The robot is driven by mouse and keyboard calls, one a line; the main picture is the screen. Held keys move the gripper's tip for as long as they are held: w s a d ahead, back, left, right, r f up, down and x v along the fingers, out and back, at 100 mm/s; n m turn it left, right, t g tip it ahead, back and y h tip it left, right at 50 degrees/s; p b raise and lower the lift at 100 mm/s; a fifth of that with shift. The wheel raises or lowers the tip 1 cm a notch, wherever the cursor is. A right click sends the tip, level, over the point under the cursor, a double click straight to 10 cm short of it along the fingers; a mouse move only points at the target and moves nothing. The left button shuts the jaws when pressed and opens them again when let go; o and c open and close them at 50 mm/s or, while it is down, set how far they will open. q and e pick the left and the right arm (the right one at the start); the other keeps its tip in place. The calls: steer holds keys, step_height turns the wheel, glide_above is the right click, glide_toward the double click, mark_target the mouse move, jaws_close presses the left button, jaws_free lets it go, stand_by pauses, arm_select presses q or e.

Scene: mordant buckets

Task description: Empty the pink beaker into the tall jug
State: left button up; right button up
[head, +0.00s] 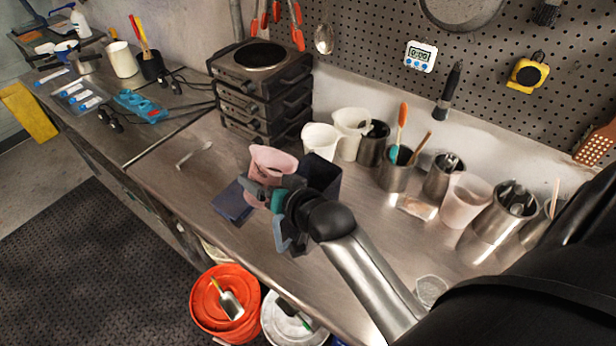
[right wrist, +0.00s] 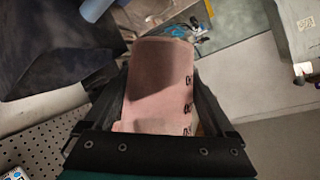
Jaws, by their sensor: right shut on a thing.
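The pink beaker (head: 273,158) is in my right gripper (head: 268,197), over the steel counter near its front edge. It looks roughly upright, and the gripper hides part of its lower side. In the right wrist view the beaker (right wrist: 158,85) fills the space between the two dark fingers (right wrist: 160,112), with dark marks along one side. Its contents cannot be made out. A tall whitish jug (head: 352,132) stands at the back by the wall, apart from the beaker; I cannot tell for certain that it is the task's jug. My left gripper is not in view.
A dark open box (head: 321,177) stands just right of the beaker, and a dark blue flat piece (head: 233,203) lies left. Stacked hotplates (head: 262,88), a white cup (head: 320,140) and steel utensil pots (head: 396,170) line the back. Orange (head: 205,310) and white buckets are below the edge.

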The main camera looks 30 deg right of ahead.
steer(key=shift+w+d+r+m+y, duration=0.1)
steer(key=shift+d+r+m+y, duration=0.3)
steer(key=shift+d+r, duration=0.1)
steer(key=shift+d, duration=0.15)
steer(key=shift+m, duration=0.3)
steer(key=shift+d+f, duration=0.1)
steer(key=shift+y, duration=0.3)
steer(key=shift+f+m, duration=0.1)
steer(key=shift+m, duration=0.3)
steer(key=shift+r+y, duration=0.2)
steer(key=shift+y, duration=0.1)
steer(key=shift+r+m, duration=0.1)
steer(key=shift+m, duration=0.2)
